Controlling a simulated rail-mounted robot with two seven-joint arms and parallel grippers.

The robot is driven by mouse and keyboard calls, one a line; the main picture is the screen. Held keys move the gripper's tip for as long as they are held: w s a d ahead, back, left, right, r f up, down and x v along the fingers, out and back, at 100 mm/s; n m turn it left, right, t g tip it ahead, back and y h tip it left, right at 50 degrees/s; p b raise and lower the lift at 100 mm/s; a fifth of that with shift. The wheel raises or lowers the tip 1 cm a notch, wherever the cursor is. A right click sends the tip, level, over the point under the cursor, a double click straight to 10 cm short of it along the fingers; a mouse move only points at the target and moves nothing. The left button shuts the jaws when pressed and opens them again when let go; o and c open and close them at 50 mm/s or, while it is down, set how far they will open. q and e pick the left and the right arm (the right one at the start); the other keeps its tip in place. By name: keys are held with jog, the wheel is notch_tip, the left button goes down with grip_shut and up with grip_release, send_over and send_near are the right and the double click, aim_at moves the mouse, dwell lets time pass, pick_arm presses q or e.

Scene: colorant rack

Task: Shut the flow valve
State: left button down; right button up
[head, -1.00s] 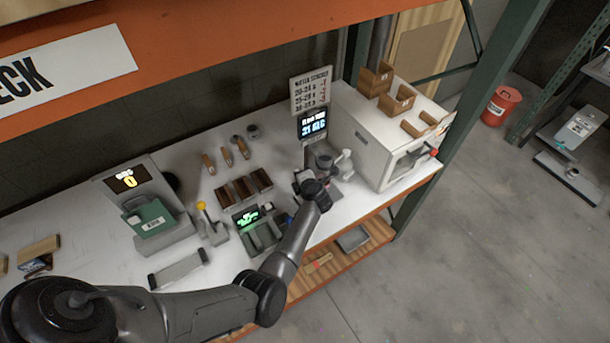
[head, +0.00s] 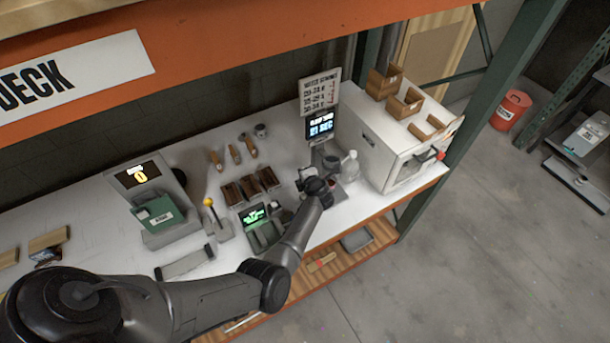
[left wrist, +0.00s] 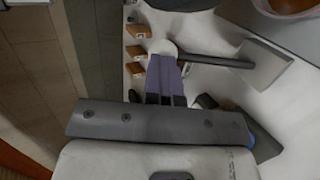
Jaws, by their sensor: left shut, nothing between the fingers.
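The flow stand with its lit blue display (head: 320,127) is at the back right of the bench, beside the white cabinet. My left gripper (head: 316,186) is at the front of this stand and hides part of its lower half. In the left wrist view my left gripper's fingers (left wrist: 165,76) are together with nothing between them. A pale round part with a dark bar (left wrist: 215,61) leading to a grey plate lies just beyond the fingertips. I cannot tell whether they touch it. The flow valve cannot be made out clearly. My right gripper is not in view.
A white cabinet (head: 376,150) with wooden trays on top stands right of the stand. A pale jug (head: 349,166) is between them. Left are dark block holders (head: 250,187), a device with a green screen (head: 254,217), a yellow-knobbed lever (head: 209,203) and a scale (head: 140,178).

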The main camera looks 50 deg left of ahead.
pick_arm(q)
jog(key=v, duration=0.7)
jog(key=shift+d+p, duration=0.2)
jog(key=shift+p, duration=0.15)
jog(key=shift+s+r, duration=0.1)
